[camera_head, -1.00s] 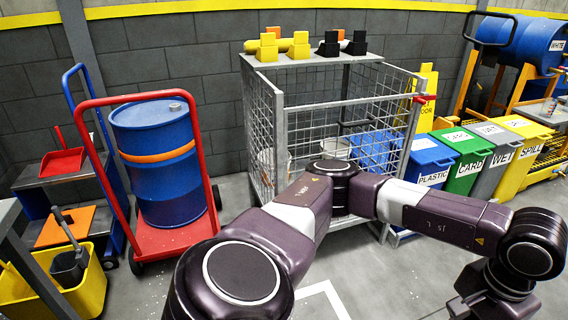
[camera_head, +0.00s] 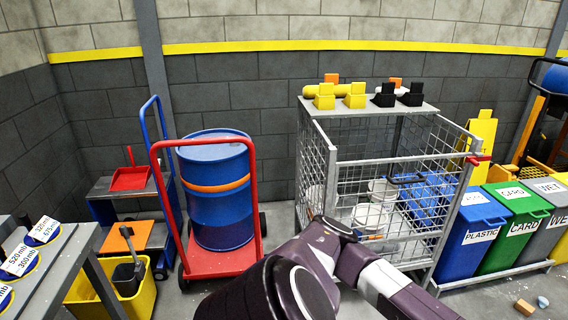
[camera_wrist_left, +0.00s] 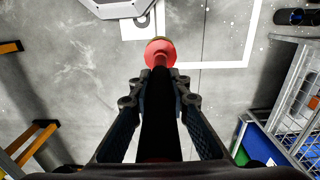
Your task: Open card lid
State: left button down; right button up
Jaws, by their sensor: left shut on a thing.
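The green card bin (camera_head: 510,234) stands at the right in the head view, between a blue plastic bin and a grey bin. Its green card lid (camera_head: 518,196) is down, with a handle at the front. In the left wrist view a green edge (camera_wrist_left: 240,155) shows beside a blue one at the lower right. My left gripper (camera_wrist_left: 160,95) is shut on a dark bar with a red round end (camera_wrist_left: 160,50), above the floor and apart from the bins. I cannot tell what the bar is. The head view shows an arm but neither gripper.
A wire cage (camera_head: 385,160) holding white pails stands left of the blue plastic bin (camera_head: 475,235). A blue drum (camera_head: 217,195) stands on a red trolley. Small blocks (camera_head: 524,307) lie on the floor at lower right. Floor in the wrist view is mostly clear.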

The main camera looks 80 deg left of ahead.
aim_at(515, 196)
jog(key=j+u, duration=0.25)
jog(key=u, duration=0.15)
jog(key=k+j+u, duration=0.1)
jog(key=j+u, duration=0.3)
jog(key=l, duration=0.1)
